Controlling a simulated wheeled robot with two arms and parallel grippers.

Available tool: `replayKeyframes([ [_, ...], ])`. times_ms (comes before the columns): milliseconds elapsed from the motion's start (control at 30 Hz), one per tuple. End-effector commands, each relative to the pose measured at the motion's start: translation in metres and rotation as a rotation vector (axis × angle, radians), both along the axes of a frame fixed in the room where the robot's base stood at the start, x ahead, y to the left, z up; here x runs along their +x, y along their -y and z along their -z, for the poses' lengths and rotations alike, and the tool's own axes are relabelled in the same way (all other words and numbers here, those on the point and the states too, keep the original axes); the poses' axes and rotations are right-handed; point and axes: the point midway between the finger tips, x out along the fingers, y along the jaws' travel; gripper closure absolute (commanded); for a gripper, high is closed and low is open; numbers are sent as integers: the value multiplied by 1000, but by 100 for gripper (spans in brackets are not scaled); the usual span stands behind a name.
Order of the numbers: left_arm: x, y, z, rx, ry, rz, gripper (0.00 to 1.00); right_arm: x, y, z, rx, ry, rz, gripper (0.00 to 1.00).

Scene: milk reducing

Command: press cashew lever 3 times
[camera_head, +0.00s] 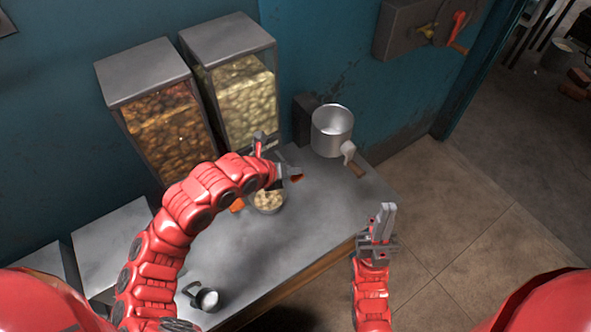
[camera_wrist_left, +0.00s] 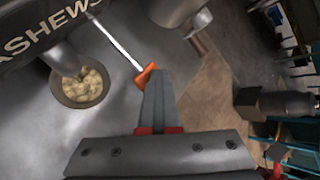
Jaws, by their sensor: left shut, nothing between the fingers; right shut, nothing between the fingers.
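The cashew dispenser (camera_head: 245,95) is a clear bin of pale nuts with a grey lid, standing against the wall. In the left wrist view its label reads "ASHEW" (camera_wrist_left: 45,30). A thin metal lever with an orange tip (camera_wrist_left: 147,75) sticks out from it. My left gripper (camera_head: 290,171) is shut and empty in front of the dispenser. In the left wrist view its fingers (camera_wrist_left: 158,92) are right at the orange tip; I cannot tell whether they touch. A bowl of cashews (camera_head: 268,203) sits below the spout. My right gripper (camera_head: 383,222) is shut and empty, beyond the table's right edge.
A dispenser of brown nuts (camera_head: 165,120) stands to the left, with an orange tip (camera_head: 237,205) low in front. A metal pot (camera_head: 332,133) is at the back right. A small cup (camera_head: 207,299) is at the front. The table's (camera_head: 310,215) middle right is clear.

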Motion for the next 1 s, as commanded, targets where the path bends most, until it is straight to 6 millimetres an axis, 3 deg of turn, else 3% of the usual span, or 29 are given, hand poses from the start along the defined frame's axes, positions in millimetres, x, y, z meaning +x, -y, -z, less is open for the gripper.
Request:
replayKeyframes([
  [500, 0, 0, 0, 1, -2, 0, 100, 0, 0, 2, 0, 0, 0, 100],
  [1000, 1, 0, -29, 0, 2, 0, 100, 0, 0, 2, 0, 0, 0, 100],
])
